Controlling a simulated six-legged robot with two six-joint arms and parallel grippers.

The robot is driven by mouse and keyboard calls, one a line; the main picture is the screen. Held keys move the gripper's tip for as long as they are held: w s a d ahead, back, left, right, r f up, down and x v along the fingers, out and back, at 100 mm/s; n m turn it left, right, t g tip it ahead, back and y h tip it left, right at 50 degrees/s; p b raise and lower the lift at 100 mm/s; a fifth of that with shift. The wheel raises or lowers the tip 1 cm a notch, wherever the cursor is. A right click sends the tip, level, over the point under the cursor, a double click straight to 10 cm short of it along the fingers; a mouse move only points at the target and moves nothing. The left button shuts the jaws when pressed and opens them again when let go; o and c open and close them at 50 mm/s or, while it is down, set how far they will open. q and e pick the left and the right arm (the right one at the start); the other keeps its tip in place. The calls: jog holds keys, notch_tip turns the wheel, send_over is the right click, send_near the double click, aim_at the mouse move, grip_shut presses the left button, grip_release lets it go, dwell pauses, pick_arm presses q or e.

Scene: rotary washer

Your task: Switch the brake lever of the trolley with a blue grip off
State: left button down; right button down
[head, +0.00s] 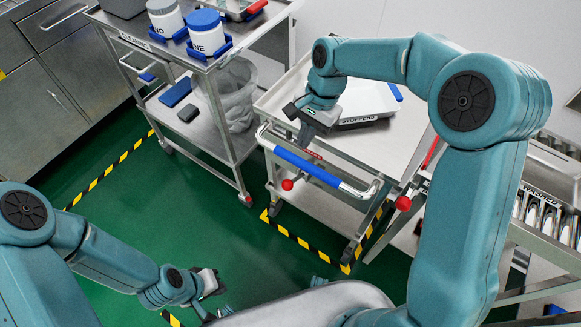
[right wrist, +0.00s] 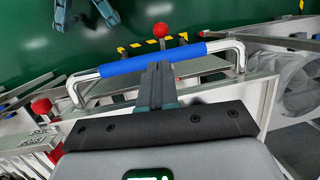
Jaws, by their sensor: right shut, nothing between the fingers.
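The trolley (head: 345,150) with a blue grip (head: 307,167) on its steel push handle stands right of centre in the head view. A red ball knob (head: 287,185) sits below the left part of the handle. Another red knob (head: 403,203) is at the right end. The wrist view shows the blue grip (right wrist: 165,58), one knob (right wrist: 160,29) beyond it and another (right wrist: 41,106) at left. My right gripper (head: 308,140) is shut and empty, pointing down above the trolley's handle edge; contact is unclear. My left gripper (head: 212,284) is low, away from the trolley; its jaw state is unclear.
A white tray (head: 365,104) lies on the trolley top behind my right gripper. A second cart (head: 215,65) with tubs and a bag stands to the left. A roller rack (head: 550,205) is at the right. Green floor with striped tape is open in front.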

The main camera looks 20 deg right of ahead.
send_near(289, 181)
jog(key=x, duration=0.6)
jog(key=shift+b, duration=0.35)
jog(key=shift+s+a+f, duration=0.1)
jog(key=shift+f, duration=0.3)
pick_arm(q)
jog(key=shift+f, duration=0.4)
